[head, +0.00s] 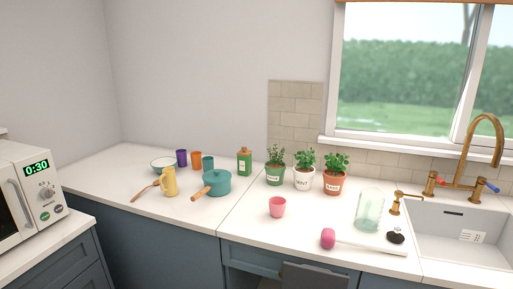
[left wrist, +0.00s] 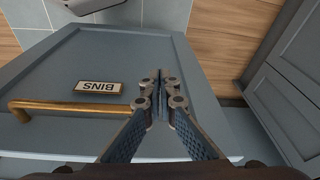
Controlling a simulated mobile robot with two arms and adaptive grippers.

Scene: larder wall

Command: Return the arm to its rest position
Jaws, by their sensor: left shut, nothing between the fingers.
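My left gripper (left wrist: 160,88) shows in the left wrist view, with its two fingers closed together and nothing between them. It hangs in front of a blue-grey cabinet door (left wrist: 60,75) with a "BINS" label (left wrist: 98,87) and a brass bar handle (left wrist: 70,108). I cannot tell whether the fingers touch the door. Neither gripper shows in the head view, and my right gripper is in no view.
A sink (head: 465,235) is at right, a microwave (head: 35,195) at left. Wooden floor (left wrist: 225,35) shows beyond the door.

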